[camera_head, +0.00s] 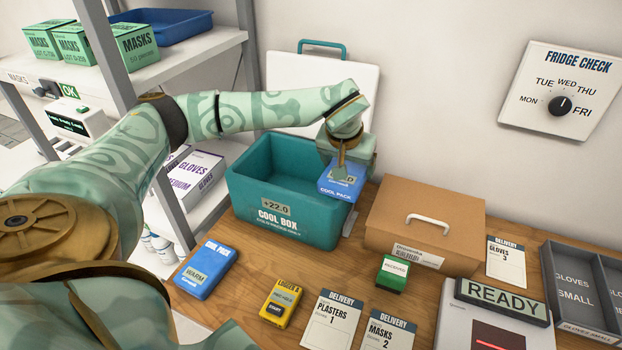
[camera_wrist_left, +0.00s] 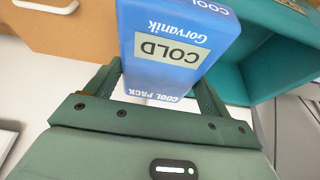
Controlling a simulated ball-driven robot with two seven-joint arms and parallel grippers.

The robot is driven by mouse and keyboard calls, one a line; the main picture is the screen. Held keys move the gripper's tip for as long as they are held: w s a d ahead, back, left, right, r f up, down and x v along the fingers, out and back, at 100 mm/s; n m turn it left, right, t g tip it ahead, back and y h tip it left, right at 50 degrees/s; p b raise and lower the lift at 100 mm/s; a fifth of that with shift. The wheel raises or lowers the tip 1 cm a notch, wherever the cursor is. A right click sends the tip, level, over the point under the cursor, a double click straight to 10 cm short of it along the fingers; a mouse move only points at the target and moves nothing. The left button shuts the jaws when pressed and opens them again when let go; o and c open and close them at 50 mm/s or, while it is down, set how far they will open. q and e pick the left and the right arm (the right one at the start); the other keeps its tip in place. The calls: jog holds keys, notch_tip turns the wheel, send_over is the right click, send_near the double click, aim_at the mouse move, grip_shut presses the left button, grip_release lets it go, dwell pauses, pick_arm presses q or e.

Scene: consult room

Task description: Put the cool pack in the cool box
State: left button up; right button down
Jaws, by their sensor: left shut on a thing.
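My left gripper (camera_head: 345,160) is shut on a blue cool pack (camera_head: 338,188) and holds it at the right rim of the cool box. In the left wrist view the pack (camera_wrist_left: 165,88) sits between the fingers of the left gripper (camera_wrist_left: 165,90) and its label reads COLD. The teal cool box (camera_head: 250,207) stands open on the wooden table and shows 22.0 on its front. Its inside looks empty where visible. A second blue cool pack (camera_head: 206,272), labelled WARM, lies on the table at the left. My right gripper is out of view.
A white lid (camera_head: 320,88) with a teal handle leans on the wall behind the box. A brown carton (camera_head: 425,222) stands close to the right. A yellow logger (camera_head: 281,304), green stamp (camera_head: 393,274) and delivery cards (camera_head: 332,320) lie in front.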

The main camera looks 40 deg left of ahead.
pick_arm(q)
jog(key=w+a+f+b, duration=0.1)
jog(key=a+f, duration=1.1)
jog(key=shift+b, duration=0.35)
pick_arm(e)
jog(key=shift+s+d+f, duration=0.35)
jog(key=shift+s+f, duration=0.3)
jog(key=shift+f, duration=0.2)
pick_arm(q)
jog(key=shift+f, duration=0.1)
jog(key=shift+f, duration=0.45)
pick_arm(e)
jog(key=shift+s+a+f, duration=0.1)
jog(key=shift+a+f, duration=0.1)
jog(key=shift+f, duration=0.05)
pick_arm(q)
jog(key=o, duration=1.3)
jog(key=shift+s+f, duration=0.1)
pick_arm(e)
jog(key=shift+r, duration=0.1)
